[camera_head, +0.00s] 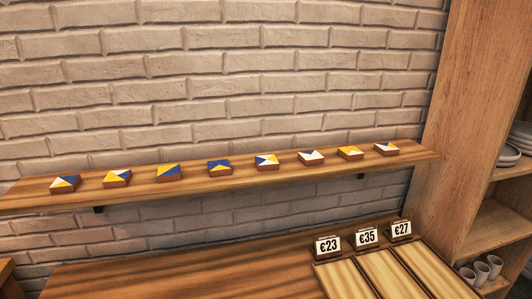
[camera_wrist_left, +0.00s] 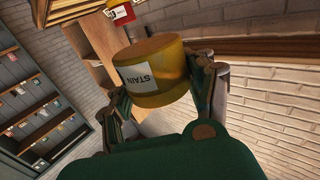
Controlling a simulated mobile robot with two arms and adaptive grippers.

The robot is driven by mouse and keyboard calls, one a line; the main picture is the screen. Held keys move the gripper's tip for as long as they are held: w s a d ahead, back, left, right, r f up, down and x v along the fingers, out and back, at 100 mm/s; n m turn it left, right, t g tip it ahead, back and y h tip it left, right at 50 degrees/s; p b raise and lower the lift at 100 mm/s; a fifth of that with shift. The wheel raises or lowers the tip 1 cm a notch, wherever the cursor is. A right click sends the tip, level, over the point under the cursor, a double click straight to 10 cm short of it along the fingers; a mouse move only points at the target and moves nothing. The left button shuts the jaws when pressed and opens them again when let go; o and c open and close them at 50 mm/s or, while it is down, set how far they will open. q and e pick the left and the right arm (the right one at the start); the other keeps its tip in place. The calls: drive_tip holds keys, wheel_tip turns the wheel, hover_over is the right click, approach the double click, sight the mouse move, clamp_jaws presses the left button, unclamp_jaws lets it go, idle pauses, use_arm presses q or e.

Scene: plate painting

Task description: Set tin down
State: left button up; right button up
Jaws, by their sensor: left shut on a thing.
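The tin (camera_wrist_left: 158,80) is a yellow can with a brown top and a white label reading "STAIN". It shows in the left wrist view, tilted in that picture. My left gripper (camera_wrist_left: 160,88) is shut on the tin, with one finger on each side of it. I cannot tell from the wrist view whether the tin touches any surface. Neither the tin nor either gripper shows in the head view. My right gripper is in neither view.
A wooden wall shelf (camera_head: 240,183) carries a row of several painted tiles. Below it is a wooden surface (camera_head: 190,270) with a clear left part. Price signs (camera_head: 366,237) stand behind wooden trays (camera_head: 345,279). A cabinet (camera_head: 470,120) holding dishes stands right. A red object (camera_wrist_left: 122,13) is beyond the tin.

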use_arm(q)
drive_tip(key=w+a+r+n+t+y, duration=0.1)
drive_tip(key=w+a+n+y, duration=0.4)
drive_tip(key=w+a+y, duration=0.1)
drive_tip(key=shift+a+r+t+y, duration=0.25)
drive_tip(key=shift+a+y, duration=0.25)
drive_tip(key=shift+y, duration=0.5)
drive_tip(key=s+d+m+h, duration=0.2)
drive_tip(key=h, duration=0.1)
drive_tip(key=s+d+f+m+g+h, duration=0.1)
drive_tip(key=s+d+m+h, duration=0.1)
drive_tip(key=s+d+h, duration=0.1)
drive_tip(key=s+d+f+m+g+h, duration=0.1)
drive_tip(key=s+d+m+h, duration=0.1)
drive_tip(key=d+h, duration=0.1)
drive_tip(key=shift+s+g, duration=0.25)
drive_tip(key=shift+s, duration=0.1)
drive_tip(key=shift+w, duration=0.1)
